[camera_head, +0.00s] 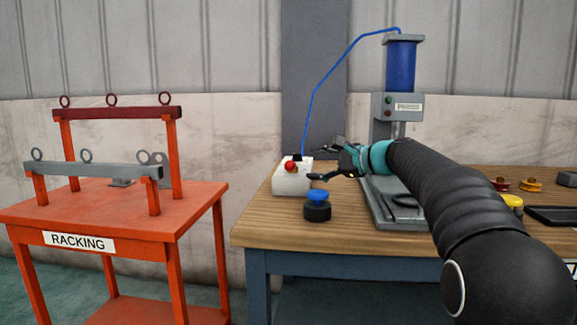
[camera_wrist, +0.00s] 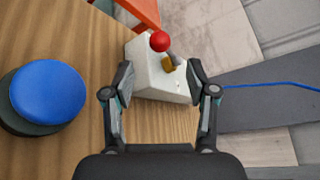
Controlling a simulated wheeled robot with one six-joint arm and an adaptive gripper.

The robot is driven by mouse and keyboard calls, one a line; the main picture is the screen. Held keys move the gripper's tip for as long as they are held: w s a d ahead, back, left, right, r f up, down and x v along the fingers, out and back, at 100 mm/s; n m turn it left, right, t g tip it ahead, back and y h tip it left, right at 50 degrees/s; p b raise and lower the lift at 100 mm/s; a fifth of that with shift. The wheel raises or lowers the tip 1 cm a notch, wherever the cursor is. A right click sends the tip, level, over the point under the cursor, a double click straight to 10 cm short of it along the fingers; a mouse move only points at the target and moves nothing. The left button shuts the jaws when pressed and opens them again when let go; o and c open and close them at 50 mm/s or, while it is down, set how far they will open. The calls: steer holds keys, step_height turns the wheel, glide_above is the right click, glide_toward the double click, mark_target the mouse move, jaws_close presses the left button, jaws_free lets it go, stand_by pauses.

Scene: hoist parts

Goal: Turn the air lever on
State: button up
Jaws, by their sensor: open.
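The white air box (camera_head: 291,181) sits near the table's left back corner, and it also shows ahead of the fingers in the wrist view (camera_wrist: 150,83). The air lever has a red ball knob (camera_head: 291,167); in the wrist view the knob (camera_wrist: 159,41) sits over the box's far upper edge. A brass-coloured fitting (camera_wrist: 169,65) with a grey stub is beside it. My gripper (camera_head: 322,164) is open and empty, just right of the box. In the wrist view its fingertips (camera_wrist: 159,75) flank the box, with the knob beyond them. I cannot tell whether a fingertip touches the box.
A round blue-topped black part (camera_head: 317,205) stands in front of the box. The press (camera_head: 396,130) with its blue cylinder stands behind my arm. A blue hose (camera_head: 327,75) runs from the box to the press top. An orange racking table (camera_head: 110,215) stands left, across a gap.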

mark_target(290, 166)
steer(key=p+x, duration=0.1)
steer(key=x, duration=0.8)
steer(key=shift+w+a+f, duration=0.1)
jaws_close()
